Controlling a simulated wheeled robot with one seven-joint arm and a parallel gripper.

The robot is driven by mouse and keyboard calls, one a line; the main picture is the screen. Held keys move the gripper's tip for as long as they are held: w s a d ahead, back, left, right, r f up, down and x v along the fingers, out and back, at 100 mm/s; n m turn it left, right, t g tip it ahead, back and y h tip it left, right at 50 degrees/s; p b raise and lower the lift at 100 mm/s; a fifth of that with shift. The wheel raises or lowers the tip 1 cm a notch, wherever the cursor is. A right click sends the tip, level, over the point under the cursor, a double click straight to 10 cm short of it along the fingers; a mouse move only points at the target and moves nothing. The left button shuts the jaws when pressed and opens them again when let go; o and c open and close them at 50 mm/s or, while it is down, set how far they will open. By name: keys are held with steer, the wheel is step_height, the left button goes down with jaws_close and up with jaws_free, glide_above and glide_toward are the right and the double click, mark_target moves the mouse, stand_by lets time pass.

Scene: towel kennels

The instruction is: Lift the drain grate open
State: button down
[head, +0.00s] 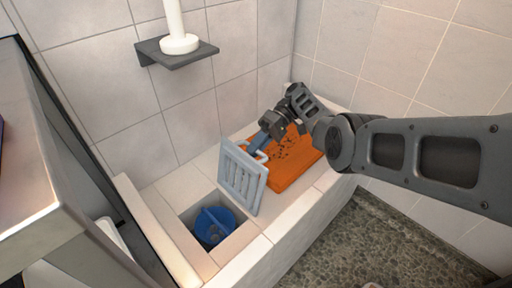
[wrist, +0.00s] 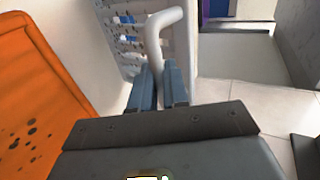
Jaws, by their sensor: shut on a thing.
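The light grey drain grate (head: 241,178) stands tilted up, nearly upright, at the right edge of the square drain opening (head: 187,214) in the tiled ledge. A blue round part (head: 212,226) shows inside the opening. My gripper (head: 261,143) is at the grate's top right side, shut on its white bar handle. In the wrist view, the blue-grey fingers (wrist: 159,88) close around the handle (wrist: 155,45), with the slotted grate (wrist: 180,40) just beyond.
An orange towel (head: 291,165) with dark specks lies on the ledge right of the grate, under my arm. A dark wall shelf (head: 176,54) with a white cylinder (head: 177,30) is above. A grey cabinet (head: 30,190) stands at the left. Pebbled floor (head: 375,245) lies below the ledge.

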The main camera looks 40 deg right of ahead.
steer(key=c, duration=1.1)
jaws_free()
steer(key=shift+s+a+f, duration=0.2)
steer(key=shift+s+f, duration=0.1)
steer(key=shift+f, duration=0.1)
steer(key=shift+w+r, duration=0.1)
steer(key=shift+d+r, duration=0.1)
steer(key=shift+d, duration=0.05)
steer(key=b+v, duration=0.1)
steer(key=v, duration=0.6)
steer(key=shift+d+b, duration=0.25)
steer(key=shift+b, duration=0.05)
